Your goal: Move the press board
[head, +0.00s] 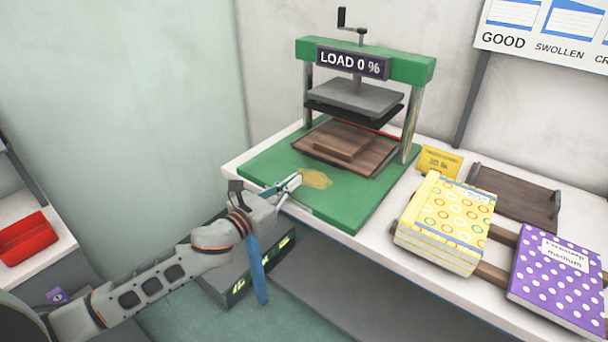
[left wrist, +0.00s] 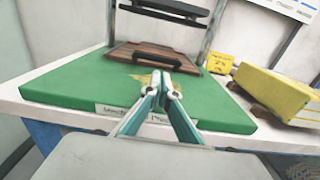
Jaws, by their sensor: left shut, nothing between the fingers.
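A brown wooden press board (head: 348,147) lies on the green base of the press, under the raised grey press plate (head: 354,97). The board also shows in the left wrist view (left wrist: 158,60), ahead of the fingers. The green press (head: 366,60) has a sign reading LOAD 0 %. My left gripper (head: 295,182) is shut and empty over the front left edge of the green base, short of the board and apart from it. In the left wrist view its fingertips (left wrist: 160,76) meet. My right gripper is not in view.
A yellow patch (head: 314,179) marks the green base. To the right are a yellow dotted book (head: 445,222), a purple dotted book (head: 556,276), another dark wooden board (head: 515,196) and a yellow tag (head: 439,161). A red tray (head: 26,238) is at far left.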

